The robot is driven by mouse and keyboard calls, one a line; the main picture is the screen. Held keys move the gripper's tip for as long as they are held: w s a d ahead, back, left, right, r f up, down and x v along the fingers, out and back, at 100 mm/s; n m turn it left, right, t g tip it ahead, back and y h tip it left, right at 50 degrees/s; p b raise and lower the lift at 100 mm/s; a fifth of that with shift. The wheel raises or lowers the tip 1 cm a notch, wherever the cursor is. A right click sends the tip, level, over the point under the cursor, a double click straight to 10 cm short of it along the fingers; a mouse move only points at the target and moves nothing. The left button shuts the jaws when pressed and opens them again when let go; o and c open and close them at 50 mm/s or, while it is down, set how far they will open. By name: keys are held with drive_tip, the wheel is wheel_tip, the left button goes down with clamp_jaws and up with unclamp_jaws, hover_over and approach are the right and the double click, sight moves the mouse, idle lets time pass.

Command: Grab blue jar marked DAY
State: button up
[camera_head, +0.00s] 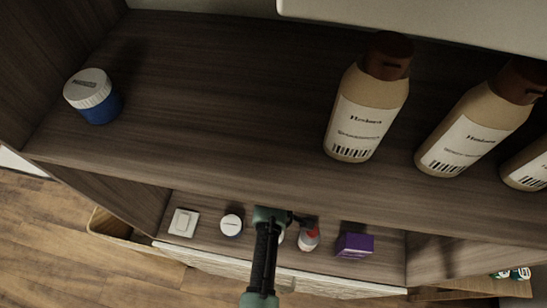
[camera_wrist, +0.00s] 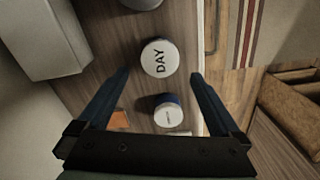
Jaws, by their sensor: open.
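In the wrist view a round white lid marked DAY (camera_wrist: 160,58) shows ahead, seen from above; its jar's side is mostly hidden. My gripper (camera_wrist: 159,76) is open and empty, with one finger to each side below the lid in the picture, not visibly touching it. A second jar, blue with a white lid (camera_wrist: 168,112), is nearer my palm; its small label is unreadable. In the head view my gripper (camera_head: 286,216) is over the lower shelf. A white-lidded jar (camera_head: 231,225) stands left of it, and a larger blue jar (camera_head: 100,108) stands on the upper shelf.
On the lower shelf (camera_head: 205,240) are a white square item (camera_head: 184,222), a red and white bottle (camera_head: 309,236) and a purple box (camera_head: 355,245). Several beige bottles (camera_head: 366,115) stand on the upper shelf above. A pale block (camera_wrist: 42,40) is left in the wrist view.

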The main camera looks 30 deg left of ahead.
drive_tip(key=f, duration=0.1)
drive_tip(key=f+b, duration=0.1)
drive_tip(key=f, duration=0.1)
drive_tip(key=shift+w, duration=0.4)
drive_tip(key=shift+s+f+b, duration=0.25)
drive_tip(key=shift+f+b, duration=0.1)
drive_tip(key=shift+b, duration=0.3)
wheel_tip(320, 180, down, 4)
drive_tip(key=b, duration=0.4)
drive_tip(key=shift+s+d+f, duration=0.1)
drive_tip(key=shift+f, duration=0.1)
drive_tip(key=shift+r, duration=0.15)
drive_tip(key=c, duration=1.4)
drive_tip(key=shift+o, duration=0.2)
drive_tip(key=shift+r, duration=0.1)
